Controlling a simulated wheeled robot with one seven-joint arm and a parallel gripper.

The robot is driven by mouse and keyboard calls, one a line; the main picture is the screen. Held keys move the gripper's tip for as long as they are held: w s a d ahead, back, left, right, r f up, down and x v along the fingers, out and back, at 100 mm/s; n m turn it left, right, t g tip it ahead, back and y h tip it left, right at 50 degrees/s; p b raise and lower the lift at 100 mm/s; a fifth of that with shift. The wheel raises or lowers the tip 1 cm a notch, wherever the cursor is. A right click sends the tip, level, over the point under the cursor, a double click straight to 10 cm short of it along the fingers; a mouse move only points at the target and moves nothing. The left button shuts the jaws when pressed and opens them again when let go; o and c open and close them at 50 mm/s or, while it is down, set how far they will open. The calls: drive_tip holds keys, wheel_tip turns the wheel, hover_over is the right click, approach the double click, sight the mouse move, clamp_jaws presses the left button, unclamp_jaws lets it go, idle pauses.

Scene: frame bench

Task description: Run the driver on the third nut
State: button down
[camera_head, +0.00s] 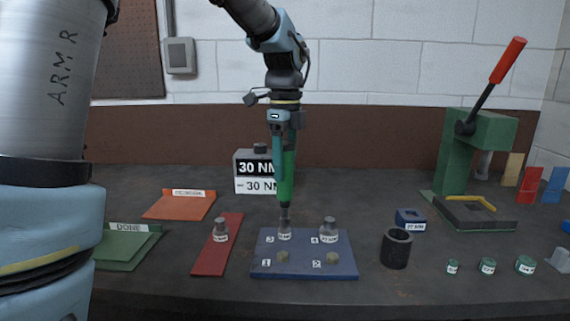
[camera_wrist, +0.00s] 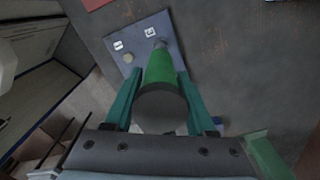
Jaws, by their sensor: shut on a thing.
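The driver (camera_head: 286,180) has a green body and a dark lower shaft and stands about upright. My gripper (camera_head: 284,165) is shut on it; in the wrist view the driver (camera_wrist: 160,68) lies between my two teal fingers. The blue plate (camera_head: 340,262) carries numbered places. The driver's lower end meets the grey capped piece at place 3, the third nut (camera_head: 285,234); whether they touch firmly I cannot tell. A similar grey piece (camera_head: 328,232) stands at place 4. Small brassy nuts sit at place 1 (camera_head: 282,257) and place 2 (camera_head: 333,258).
A grey box (camera_head: 243,160) reading 30 NM stands behind. A red strip (camera_head: 212,260) with a grey piece (camera_head: 220,232) lies left of the plate. A dark cup (camera_head: 396,250) and small blue box (camera_head: 410,219) stand right. A green press (camera_head: 478,145) is farther right.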

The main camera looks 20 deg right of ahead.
sight(285, 143)
drive_tip(key=shift+a+f, duration=0.1)
drive_tip(key=shift+f, duration=0.3)
idle(2.2)
wheel_tip(285, 143, up, 8)
drive_tip(key=p, duration=0.6)
drive_tip(key=shift+f+p, duration=0.25)
drive_tip(key=shift+p, duration=0.05)
drive_tip(key=shift+s+f, duration=0.1)
idle(0.4)
